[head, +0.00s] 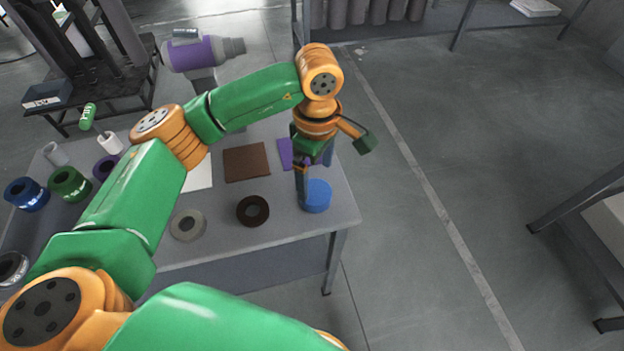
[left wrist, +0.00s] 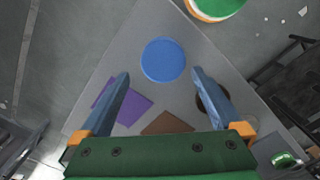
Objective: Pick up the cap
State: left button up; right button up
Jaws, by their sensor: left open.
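The cap appears to be the blue round piece (head: 316,196), standing near the right end of the grey table (head: 290,222). In the left wrist view the cap (left wrist: 163,60) shows as a full blue disc just ahead of the fingertips, in line with the gap. My left gripper (head: 313,183) is open, pointing down at the cap, with one finger in front of its left edge. It also shows in the left wrist view (left wrist: 160,74) with its fingers spread and nothing between them. Whether the fingers touch the cap cannot be told. My right gripper is not in view.
A dark brown ring (head: 253,210) and a grey ring (head: 187,225) lie left of the cap. A brown square (head: 247,163) and a purple square (head: 286,153) lie behind. Blue (head: 27,194) and green (head: 69,184) rolls stand at the left. A purple-grey device (head: 203,53) rises behind.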

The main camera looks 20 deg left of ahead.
aim_at(316, 191)
pick_arm(q)
jog(key=f, duration=0.1)
jog(key=f+p, duration=0.1)
jog(key=f, duration=0.2)
jog(key=shift+s+d+f, duration=0.1)
jog(key=shift+s+d, duration=0.1)
jog(key=shift+s, duration=0.2)
jog(key=shift+w+a+f, duration=0.15)
jog(key=shift+w+f, duration=0.05)
jog(key=shift+f, duration=0.15)
jog(key=shift+r, duration=0.1)
jog(key=c, duration=1.2)
